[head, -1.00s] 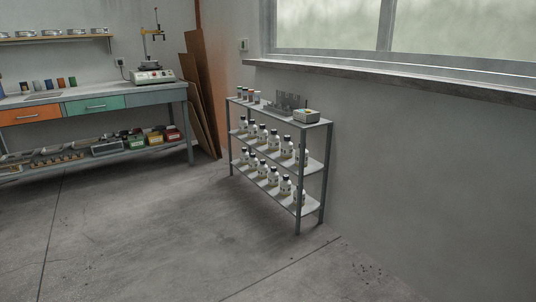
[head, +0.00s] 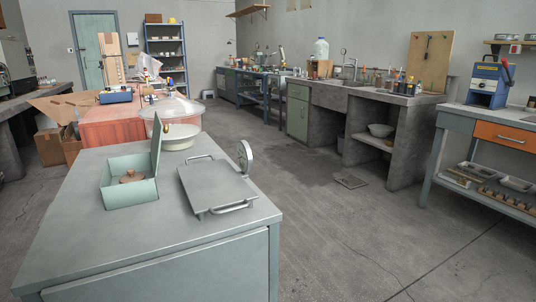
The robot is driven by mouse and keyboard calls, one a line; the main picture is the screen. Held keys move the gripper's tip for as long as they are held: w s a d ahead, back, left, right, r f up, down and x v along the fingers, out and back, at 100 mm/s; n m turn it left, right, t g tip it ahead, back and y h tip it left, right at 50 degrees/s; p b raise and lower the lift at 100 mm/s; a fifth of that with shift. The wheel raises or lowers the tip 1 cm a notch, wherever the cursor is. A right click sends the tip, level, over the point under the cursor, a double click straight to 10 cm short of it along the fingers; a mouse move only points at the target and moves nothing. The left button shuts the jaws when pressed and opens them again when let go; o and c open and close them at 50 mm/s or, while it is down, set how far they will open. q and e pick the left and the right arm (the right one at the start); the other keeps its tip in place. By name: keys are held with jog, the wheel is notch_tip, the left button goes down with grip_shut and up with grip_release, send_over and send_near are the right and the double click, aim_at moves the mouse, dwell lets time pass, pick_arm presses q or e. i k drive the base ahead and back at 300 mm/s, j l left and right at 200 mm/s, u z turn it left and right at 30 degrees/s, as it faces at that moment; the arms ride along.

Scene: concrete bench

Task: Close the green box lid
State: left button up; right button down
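The green box (head: 130,192) stands on the near grey-green bench at the left of the head view. Its lid (head: 156,147) stands upright on the box's right side, so the box is open. A brown round object (head: 131,177) lies inside the box. Neither of my grippers shows in the head view.
A pale bowl (head: 178,138) is behind. Open floor (head: 350,235) lies to the right.

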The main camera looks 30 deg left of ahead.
aim_at(159, 130)
jog(key=i+l+u, duration=0.1)
jog(key=u, duration=0.35)
jog(key=i+l+u, duration=0.15)
jog(key=i+u, duration=0.15)
jog(key=u, duration=0.15)
jog(key=i+l+u, duration=0.15)
jog(key=u, duration=0.3)
jog(key=i+l+u, duration=0.1)
jog(key=l+u, duration=0.5)
jog(key=u, duration=0.25)
jog(key=k, duration=0.5)
jog(key=l+u, duration=0.05)
jog(key=l, duration=0.05)
